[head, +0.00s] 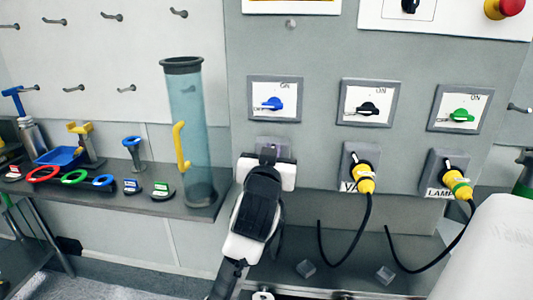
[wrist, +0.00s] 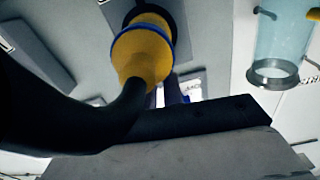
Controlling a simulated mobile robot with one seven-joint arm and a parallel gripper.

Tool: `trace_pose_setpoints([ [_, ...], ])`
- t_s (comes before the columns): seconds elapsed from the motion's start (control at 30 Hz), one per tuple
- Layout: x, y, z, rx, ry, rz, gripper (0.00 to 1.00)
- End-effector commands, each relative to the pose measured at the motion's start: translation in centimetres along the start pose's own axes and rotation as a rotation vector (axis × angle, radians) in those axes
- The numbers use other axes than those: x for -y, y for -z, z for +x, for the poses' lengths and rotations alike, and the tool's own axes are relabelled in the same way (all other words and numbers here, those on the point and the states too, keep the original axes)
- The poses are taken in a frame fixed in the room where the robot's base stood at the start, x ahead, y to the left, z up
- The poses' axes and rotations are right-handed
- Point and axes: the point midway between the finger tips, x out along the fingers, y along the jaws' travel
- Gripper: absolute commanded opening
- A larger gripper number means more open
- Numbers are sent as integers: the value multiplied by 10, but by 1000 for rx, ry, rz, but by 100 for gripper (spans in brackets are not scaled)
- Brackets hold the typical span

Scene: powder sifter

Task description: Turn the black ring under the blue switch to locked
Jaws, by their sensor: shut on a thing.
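The blue switch (head: 272,104) is on the grey panel, in a framed white plate. The socket plate (head: 272,143) below it is mostly hidden behind my gripper (head: 268,160). In the wrist view a yellow plug with a blue band (wrist: 142,48) stands in the black ring (wrist: 177,18), with its thick black cable bending to the lower left. My gripper (wrist: 170,92) reaches past the plug towards the socket. It is shut on the black ring, seemingly at its tab (head: 267,155); the plug hides much of the contact. The ring's lock marking is not readable.
To the right, two yellow plugs (head: 364,178) (head: 460,185) sit in sockets with hanging cables. A clear blue tube with a yellow handle (head: 190,135) stands on the shelf (head: 175,205) to the left, near coloured rings and tools.

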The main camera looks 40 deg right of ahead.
Motion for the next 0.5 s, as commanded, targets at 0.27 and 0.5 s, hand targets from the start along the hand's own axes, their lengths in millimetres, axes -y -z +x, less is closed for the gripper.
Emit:
trace_pose_setpoints([
  [0.27,-11,-2,0,-1,0,232,0],
  [0.5,-17,-4,0,-1,0,370,0],
])
